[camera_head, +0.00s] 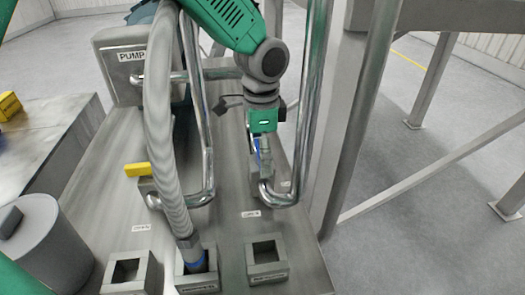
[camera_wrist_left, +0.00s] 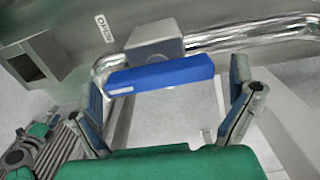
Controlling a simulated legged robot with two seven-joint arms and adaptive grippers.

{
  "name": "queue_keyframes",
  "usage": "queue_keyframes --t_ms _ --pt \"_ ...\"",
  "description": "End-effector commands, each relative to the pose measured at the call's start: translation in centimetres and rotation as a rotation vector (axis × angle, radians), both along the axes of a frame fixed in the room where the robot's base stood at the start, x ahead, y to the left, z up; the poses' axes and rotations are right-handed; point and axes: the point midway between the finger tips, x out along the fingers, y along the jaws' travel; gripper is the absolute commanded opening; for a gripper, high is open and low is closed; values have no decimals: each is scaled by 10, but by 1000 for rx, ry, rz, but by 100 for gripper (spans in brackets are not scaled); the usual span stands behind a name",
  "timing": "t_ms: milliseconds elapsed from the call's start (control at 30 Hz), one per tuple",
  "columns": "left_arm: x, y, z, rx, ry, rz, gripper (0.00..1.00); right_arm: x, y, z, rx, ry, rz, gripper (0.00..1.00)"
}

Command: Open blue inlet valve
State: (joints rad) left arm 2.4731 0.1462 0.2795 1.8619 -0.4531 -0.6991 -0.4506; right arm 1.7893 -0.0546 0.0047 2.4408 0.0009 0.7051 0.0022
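The blue inlet valve handle (camera_wrist_left: 162,75) lies across the middle of the left wrist view, on a grey block (camera_wrist_left: 155,39) at the bend of a shiny pipe. My left gripper (camera_wrist_left: 167,92) is open, with one finger near each end of the handle. I cannot tell whether the fingers touch it. In the head view, my left gripper (camera_head: 262,155) points down at the foot of the right pipe and hides most of the blue handle. My right gripper is not in view.
A yellow handle (camera_head: 137,169) sits by the left pipe bend. A thick ribbed hose (camera_head: 160,120) ends in the middle square socket (camera_head: 205,283). Square sockets stand left (camera_head: 131,271) and right (camera_head: 266,258). A metal frame post (camera_head: 345,110) rises close on the right.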

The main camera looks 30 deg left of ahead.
Motion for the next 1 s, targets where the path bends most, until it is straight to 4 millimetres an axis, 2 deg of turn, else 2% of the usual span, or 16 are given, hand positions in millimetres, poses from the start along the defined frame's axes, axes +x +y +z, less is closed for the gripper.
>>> queue_keyframes --t_ms 167,267,700,833,1000 --pt "-1 0 2 -1 -1 1 100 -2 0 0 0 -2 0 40" --pt "0 0 10 -1 -3 2 100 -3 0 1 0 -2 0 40" --pt "2 0 95 -1 -2 1 100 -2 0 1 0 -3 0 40" --pt "3 0 111 -1 -1 0 100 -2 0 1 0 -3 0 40" --pt "2 0 118 0 2 1 100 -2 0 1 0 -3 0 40"
